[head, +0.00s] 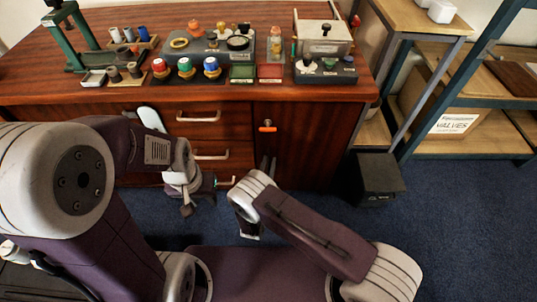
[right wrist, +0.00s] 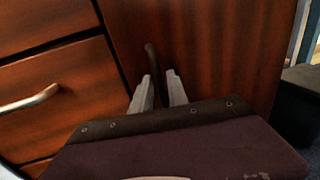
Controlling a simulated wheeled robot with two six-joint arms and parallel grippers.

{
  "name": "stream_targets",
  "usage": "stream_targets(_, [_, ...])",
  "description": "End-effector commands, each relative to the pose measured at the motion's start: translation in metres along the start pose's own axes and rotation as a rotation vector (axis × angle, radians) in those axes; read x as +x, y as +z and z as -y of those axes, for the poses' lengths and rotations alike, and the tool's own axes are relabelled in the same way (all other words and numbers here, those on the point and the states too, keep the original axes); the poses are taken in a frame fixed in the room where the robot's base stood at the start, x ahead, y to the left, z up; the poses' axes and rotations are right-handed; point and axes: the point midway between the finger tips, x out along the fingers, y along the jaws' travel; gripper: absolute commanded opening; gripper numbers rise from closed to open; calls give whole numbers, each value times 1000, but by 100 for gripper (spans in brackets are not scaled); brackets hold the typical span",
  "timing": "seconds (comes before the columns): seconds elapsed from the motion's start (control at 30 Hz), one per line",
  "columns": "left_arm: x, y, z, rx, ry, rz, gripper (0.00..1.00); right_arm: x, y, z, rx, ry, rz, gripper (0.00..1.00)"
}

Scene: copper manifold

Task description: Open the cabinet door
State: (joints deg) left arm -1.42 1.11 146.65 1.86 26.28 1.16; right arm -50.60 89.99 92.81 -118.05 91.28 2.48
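The wooden cabinet (head: 300,150) has its door (head: 305,145) at the right, and the door looks closed. An orange fitting (head: 267,126) is on the door's upper left part. A dark, curved vertical handle (right wrist: 151,60) stands on the door in the right wrist view. My right gripper (head: 268,168) is low in front of the door; in the right wrist view its two fingers (right wrist: 160,92) are apart, with the handle's lower part between them. Contact cannot be told. My left gripper (head: 188,206) hangs in front of the drawers; its finger opening is unclear.
Drawers with metal handles (head: 198,118) are left of the door. The tabletop above holds coloured knobs (head: 185,67), trays and a metal box (head: 322,38). A black bin (head: 380,178) stands on the floor right of the cabinet, near a shelf rack (head: 470,95).

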Motion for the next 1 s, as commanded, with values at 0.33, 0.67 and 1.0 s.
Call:
stream_targets(0.33, [0, 0, 0, 0, 0, 1, 36, 1, 0, 1, 0, 2, 0, 6])
stream_targets(0.67, [0, 0, 0, 0, 0, 0, 36, 1, 0, 1, 0, 1, 0, 0])
stream_targets(1.0, [0, 0, 0, 0, 0, 0, 36, 1, 0, 1, 0, 1, 0, 0])
